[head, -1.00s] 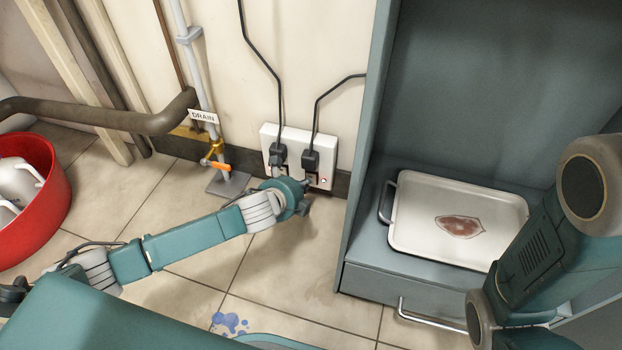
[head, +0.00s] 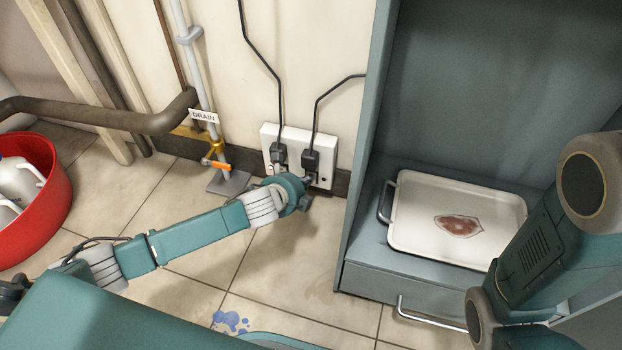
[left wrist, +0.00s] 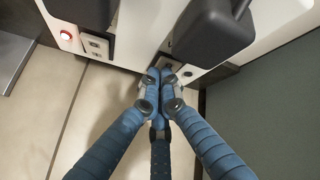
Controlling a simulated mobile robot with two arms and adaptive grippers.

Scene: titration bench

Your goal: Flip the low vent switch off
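A white double socket (head: 330,150) sits low on the wall, with a black plug in each half. My left gripper (head: 305,188) is at the lower edge of its right half. In the left wrist view, the gripper's fingers (left wrist: 160,78) are closed together with nothing between them. Their tips are at the right half's switch (left wrist: 167,65) and mostly cover it. The small round lamp (left wrist: 188,73) beside it looks dark. The left half's rocker switch (left wrist: 96,44) is uncovered, and its lamp (left wrist: 66,35) glows red. My right gripper is out of view.
A drain pipe (head: 203,85) with an orange-handled valve stands left of the socket. A teal cabinet (head: 365,245) with a white tray (head: 410,200) is close on the right. A red tub (head: 55,200) is at far left. Black cords hang above the socket.

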